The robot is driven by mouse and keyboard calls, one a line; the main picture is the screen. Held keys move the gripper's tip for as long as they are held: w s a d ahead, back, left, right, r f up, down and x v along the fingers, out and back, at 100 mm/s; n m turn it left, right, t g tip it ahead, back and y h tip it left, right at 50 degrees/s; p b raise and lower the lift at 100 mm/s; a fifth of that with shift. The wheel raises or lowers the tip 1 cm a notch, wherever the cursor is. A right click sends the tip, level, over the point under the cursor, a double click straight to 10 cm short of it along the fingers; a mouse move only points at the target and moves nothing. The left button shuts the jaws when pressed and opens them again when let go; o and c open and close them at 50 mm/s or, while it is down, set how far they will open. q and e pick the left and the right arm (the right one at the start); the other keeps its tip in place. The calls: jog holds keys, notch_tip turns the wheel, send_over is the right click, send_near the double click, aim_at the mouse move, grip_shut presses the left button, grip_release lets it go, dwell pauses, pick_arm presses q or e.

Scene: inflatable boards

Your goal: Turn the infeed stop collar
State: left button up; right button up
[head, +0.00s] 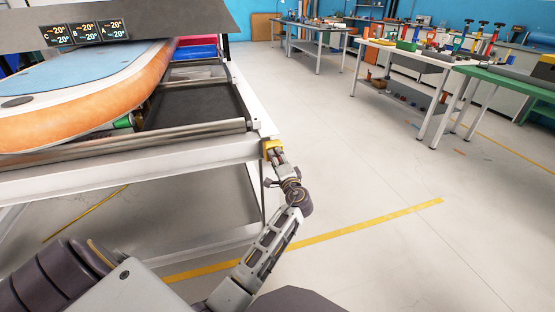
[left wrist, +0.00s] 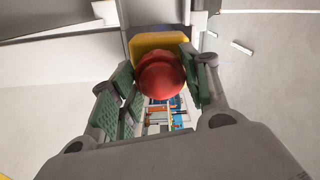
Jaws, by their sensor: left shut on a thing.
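The stop is a red round knob (left wrist: 161,76) on a yellow housing (left wrist: 158,42), seen from close up in the left wrist view. In the head view the yellow housing (head: 271,148) sits at the near right corner of the white machine frame. My left gripper (head: 277,157) reaches up to it from below. In the left wrist view its green-padded fingers (left wrist: 162,82) stand on both sides of the red knob, shut on it. A separate collar cannot be made out behind the knob. My right gripper is not in view.
An orange and blue inflatable board (head: 90,95) lies on the machine's rollers under a display panel (head: 95,30). The white frame (head: 150,158) runs left of my arm. The floor to the right is open. A white table (head: 400,50) and green table (head: 510,80) stand farther off.

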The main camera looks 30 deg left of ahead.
pick_arm(q)
jog(key=o, duration=1)
jog(key=shift+v, duration=3.7)
